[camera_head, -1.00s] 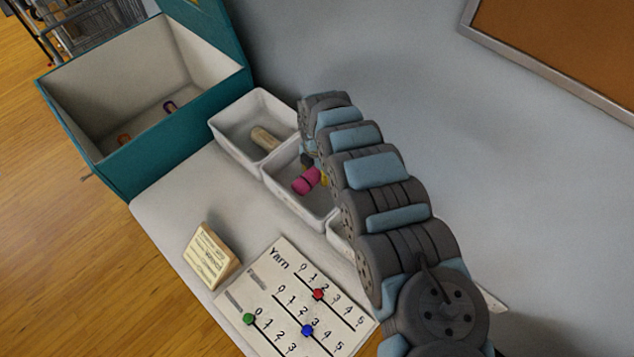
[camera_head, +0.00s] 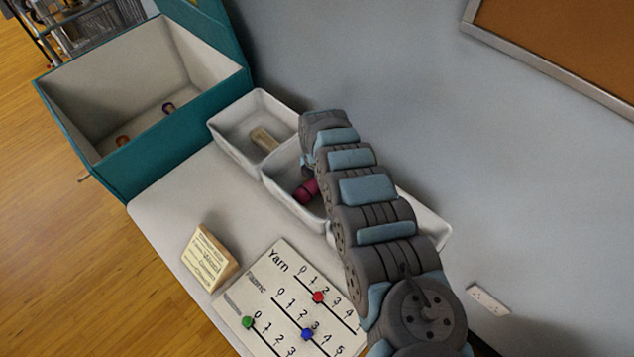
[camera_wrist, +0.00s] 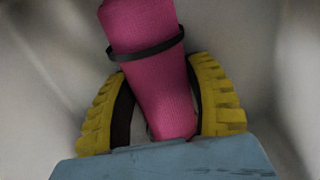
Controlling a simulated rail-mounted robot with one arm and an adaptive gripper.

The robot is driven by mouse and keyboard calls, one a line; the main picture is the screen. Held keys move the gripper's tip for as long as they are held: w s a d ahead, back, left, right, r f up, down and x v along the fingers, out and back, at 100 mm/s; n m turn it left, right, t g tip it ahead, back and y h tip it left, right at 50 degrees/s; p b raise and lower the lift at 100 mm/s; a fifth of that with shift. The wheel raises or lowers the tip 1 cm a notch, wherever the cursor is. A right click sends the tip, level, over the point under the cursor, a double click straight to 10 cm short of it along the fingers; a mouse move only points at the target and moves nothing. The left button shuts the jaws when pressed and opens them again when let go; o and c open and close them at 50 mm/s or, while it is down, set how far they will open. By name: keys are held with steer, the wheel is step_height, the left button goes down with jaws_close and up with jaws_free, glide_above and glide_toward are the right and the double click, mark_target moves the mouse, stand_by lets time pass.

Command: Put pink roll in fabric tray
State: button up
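The pink roll (camera_head: 307,190) lies in the middle white tray (camera_head: 276,179), partly hidden by my arm. In the wrist view the pink roll (camera_wrist: 160,85), with a black band around it, lies lengthwise between the yellow fingers of my gripper (camera_wrist: 162,85). A narrow gap shows between the left finger and the roll, and the right finger is very close to it, so the gripper looks open around it. In the head view my arm hides the fingers. No label shows on the trays, so I cannot tell which is the fabric tray.
Another white tray (camera_head: 225,139) holds a beige roll (camera_head: 264,139). A third white tray (camera_head: 436,232) is mostly behind my arm. A teal box (camera_head: 168,148) stands at the left. A counting board (camera_head: 268,285) and wooden block (camera_head: 208,258) sit in front.

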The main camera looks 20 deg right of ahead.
steer(key=o, duration=0.5)
steer(key=shift+c, duration=0.2)
step_height(320, 180, up, 12)
steer(key=p, duration=0.3)
steer(key=shift+r, duration=0.15)
stand_by(0.4)
